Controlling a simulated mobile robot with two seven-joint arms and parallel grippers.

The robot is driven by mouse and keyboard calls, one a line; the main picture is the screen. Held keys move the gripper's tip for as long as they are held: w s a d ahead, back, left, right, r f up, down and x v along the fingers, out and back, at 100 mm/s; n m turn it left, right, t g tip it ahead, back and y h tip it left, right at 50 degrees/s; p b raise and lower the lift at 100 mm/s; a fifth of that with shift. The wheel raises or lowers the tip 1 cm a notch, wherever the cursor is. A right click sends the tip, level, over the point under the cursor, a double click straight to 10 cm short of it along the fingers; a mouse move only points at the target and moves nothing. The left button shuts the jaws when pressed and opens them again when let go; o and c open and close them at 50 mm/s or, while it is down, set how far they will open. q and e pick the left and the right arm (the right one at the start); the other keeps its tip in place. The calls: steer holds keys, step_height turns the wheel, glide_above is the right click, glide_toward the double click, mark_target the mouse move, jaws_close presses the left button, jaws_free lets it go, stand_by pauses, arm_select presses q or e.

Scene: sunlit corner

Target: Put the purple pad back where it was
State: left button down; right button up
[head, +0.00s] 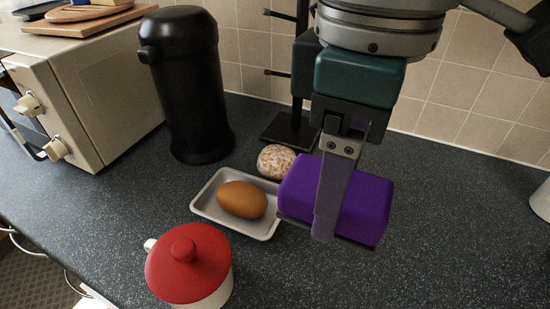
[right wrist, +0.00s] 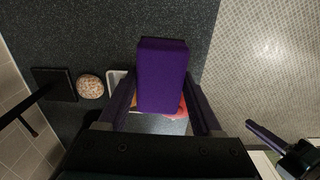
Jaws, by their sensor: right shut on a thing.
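The purple pad (head: 360,205) is a block with a dark underside. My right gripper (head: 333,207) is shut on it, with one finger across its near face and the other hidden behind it. In the right wrist view the pad (right wrist: 162,75) sits between both fingers. It appears held above the counter, just right of the white tray; the exact gap cannot be told. My left gripper is out of the head view. What looks like its finger (right wrist: 268,138) shows at the lower right of the right wrist view, its opening unclear.
The white tray (head: 263,233) holds a brown egg-shaped thing (head: 242,200). Near them are a speckled round stone (head: 276,161), a red-lidded pot (head: 188,263), a black flask (head: 186,85), a dark stand (head: 290,128) and a microwave (head: 95,95). The counter (head: 460,240) is clear at right.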

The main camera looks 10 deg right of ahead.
step_height(320, 180, down, 4)
steer(key=shift+r+b, duration=0.2)
steer(key=shift+b, duration=0.6)
steer(key=b, duration=0.1)
glide_above(311, 294)
step_height(311, 294, down, 12)
steer(key=shift+r, duration=0.15)
step_height(311, 294, down, 4)
steer(key=shift+f+b, duration=0.1)
steer(key=shift+b, duration=0.5)
steer(key=shift+f, duration=0.2)
steer(key=o, duration=1.2)
steer(key=shift+r, duration=0.1)
